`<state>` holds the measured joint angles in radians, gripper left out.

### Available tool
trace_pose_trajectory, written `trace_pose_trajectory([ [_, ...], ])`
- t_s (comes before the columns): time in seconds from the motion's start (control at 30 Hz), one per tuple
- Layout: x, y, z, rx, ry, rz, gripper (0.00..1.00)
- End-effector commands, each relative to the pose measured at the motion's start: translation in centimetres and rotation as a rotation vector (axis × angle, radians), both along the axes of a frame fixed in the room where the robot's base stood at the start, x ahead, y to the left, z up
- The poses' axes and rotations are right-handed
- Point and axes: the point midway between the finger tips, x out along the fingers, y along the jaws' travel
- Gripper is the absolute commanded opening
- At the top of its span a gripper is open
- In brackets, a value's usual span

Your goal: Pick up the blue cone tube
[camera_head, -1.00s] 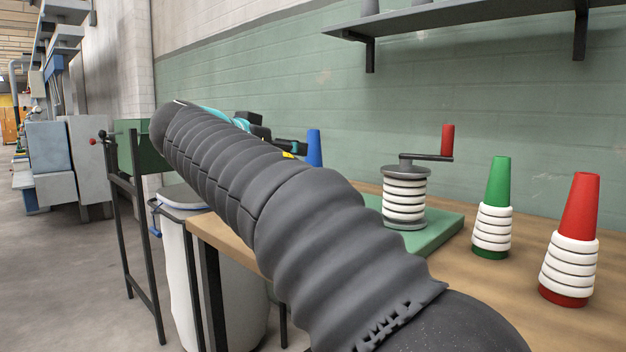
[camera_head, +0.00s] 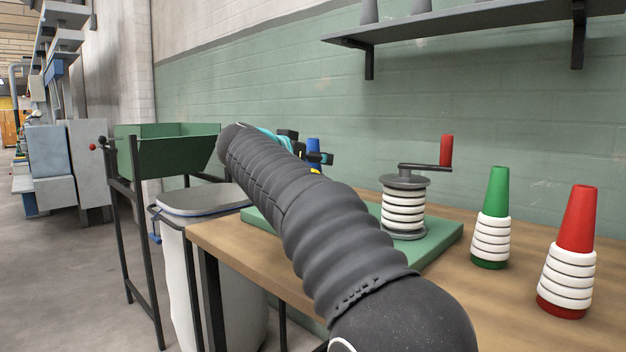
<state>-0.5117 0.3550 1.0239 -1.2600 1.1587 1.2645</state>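The blue cone tube (camera_head: 314,147) stands toward the back of the workbench, near the green wall. Only its upper part shows; my arm and gripper hide the rest. My gripper (camera_head: 318,158) is at the far end of my dark ribbed arm, beside the blue cone in the picture. Its dark finger parts show small and partly hidden. I cannot tell whether they are open or shut, or whether they touch the cone.
A hand-cranked winder (camera_head: 404,205) with white rings stands on a green base plate (camera_head: 440,240). Right of it stand a green cone (camera_head: 496,190) and a red cone (camera_head: 579,215), both with white rings. A shelf (camera_head: 450,25) overhangs. A green bin (camera_head: 165,150) and lidded barrel (camera_head: 205,200) stand left.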

Motion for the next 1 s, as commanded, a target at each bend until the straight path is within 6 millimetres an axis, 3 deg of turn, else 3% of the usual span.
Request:
trace_pose_trajectory([
  [0.27,0.4,-0.3,-0.1,0.001,-0.001,0.001,0.66],
  [0.5,0.4,-0.2,-0.1,0.000,0.000,0.001,0.06],
  [0.57,0.3,-0.3,-0.1,0.001,-0.001,0.001,0.06],
  [0.6,0.3,-0.3,-0.1,0.001,-0.001,0.001,0.00],
  [1.0,0.4,-0.2,1.1,0.001,-0.001,0.001,0.00],
])
